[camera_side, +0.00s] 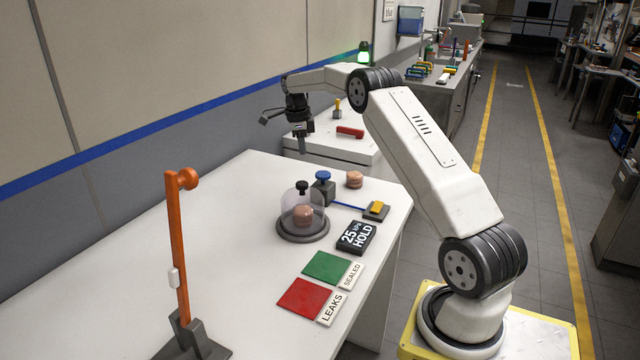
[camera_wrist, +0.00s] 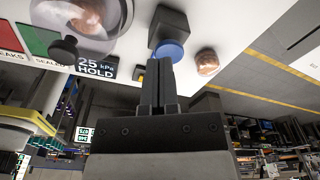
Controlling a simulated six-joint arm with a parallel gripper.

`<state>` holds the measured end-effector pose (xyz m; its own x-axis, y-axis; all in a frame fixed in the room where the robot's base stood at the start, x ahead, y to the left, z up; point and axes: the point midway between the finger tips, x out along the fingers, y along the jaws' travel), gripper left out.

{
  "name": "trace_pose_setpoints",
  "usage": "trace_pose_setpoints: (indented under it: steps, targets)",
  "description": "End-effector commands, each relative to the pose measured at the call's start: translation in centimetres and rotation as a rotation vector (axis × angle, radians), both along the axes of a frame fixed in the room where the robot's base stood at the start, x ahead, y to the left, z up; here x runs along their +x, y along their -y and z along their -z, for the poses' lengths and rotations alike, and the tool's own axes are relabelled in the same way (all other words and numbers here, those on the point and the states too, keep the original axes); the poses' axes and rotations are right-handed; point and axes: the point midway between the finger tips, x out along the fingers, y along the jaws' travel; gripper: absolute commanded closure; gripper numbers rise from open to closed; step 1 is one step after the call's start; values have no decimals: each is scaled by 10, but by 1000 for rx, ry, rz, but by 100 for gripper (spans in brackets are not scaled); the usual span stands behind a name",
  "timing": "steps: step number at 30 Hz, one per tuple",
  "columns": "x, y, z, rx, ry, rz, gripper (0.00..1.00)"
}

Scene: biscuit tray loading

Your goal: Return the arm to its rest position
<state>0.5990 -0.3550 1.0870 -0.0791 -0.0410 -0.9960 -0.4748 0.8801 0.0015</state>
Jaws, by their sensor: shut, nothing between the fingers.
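My gripper (camera_side: 302,146) is shut and empty, raised above the far part of the white table (camera_side: 215,215) and pointing down. In the wrist view its fingers (camera_wrist: 158,75) are together with nothing between them. My arm is bent, reaching from its base at the right over to the table's far end. A clear dome with a black knob (camera_side: 303,205) stands over a pinkish-brown biscuit pack on a round dark base. A second such pack (camera_side: 354,179) lies outside the dome; it also shows in the wrist view (camera_wrist: 207,62).
A blue-capped valve block (camera_side: 323,188) stands beside the dome, with a yellow switch (camera_side: 376,210) and a "25 kPa HOLD" display (camera_side: 356,237) nearby. Green (camera_side: 327,267) and red (camera_side: 304,299) pads lie in front. An orange post (camera_side: 177,250) stands at left.

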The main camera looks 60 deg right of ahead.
Motion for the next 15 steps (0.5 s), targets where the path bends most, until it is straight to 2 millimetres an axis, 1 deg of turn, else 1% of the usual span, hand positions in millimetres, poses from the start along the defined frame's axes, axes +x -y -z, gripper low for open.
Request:
trace_pose_setpoints:
  steps: [8,15]
  targets:
    - [8,-59,-1,8,25,-377,100]
    - [2,-118,2,8,46,-750,100]
